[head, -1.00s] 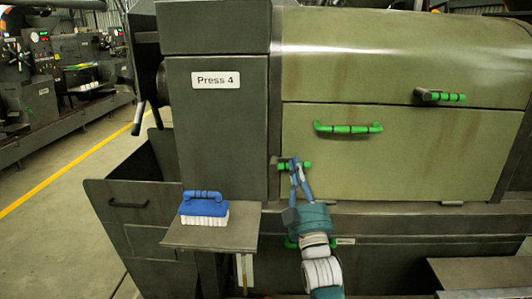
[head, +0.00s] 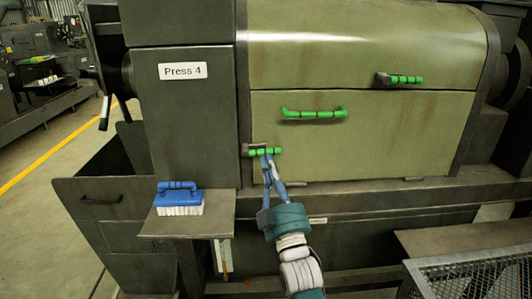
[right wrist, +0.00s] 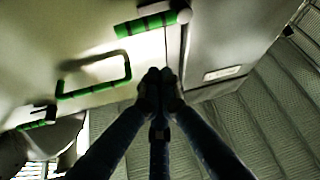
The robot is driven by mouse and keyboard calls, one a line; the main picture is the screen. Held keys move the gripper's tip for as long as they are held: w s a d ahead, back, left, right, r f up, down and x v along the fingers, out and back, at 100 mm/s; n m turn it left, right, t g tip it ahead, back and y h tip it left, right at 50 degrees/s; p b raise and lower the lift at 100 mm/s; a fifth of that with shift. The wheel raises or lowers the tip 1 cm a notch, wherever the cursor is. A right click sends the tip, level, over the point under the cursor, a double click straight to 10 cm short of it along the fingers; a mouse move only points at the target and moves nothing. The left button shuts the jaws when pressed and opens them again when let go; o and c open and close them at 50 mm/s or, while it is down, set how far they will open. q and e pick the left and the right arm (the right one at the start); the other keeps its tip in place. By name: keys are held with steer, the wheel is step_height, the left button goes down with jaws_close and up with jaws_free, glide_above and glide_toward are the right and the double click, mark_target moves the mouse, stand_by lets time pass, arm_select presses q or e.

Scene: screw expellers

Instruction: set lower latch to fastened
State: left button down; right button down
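The lower latch (head: 274,152) is a short bar with a green grip at the lower left corner of the lower door (head: 400,130); it lies horizontal, pointing right. My right gripper (head: 266,160) is right at the latch, with its fingertips just under and in front of the green grip. In the right wrist view its fingertips (right wrist: 158,78) are together with nothing seen between them, and the latch (right wrist: 146,24) is apart from them, higher up. Whether they touch the latch is unclear. My left gripper is not in view.
A green door handle (head: 314,113) and an upper latch (head: 400,79) sit up and to the right. A blue brush (head: 179,198) stands on a side shelf (head: 222,226) left of my arm. A mesh-sided tray (head: 470,275) is at lower right.

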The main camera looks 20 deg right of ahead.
steer(key=shift+a+v, duration=0.15)
steer(key=shift+v, duration=0.65)
steer(key=shift+a+v, duration=0.15)
steer(key=shift+v, duration=0.7)
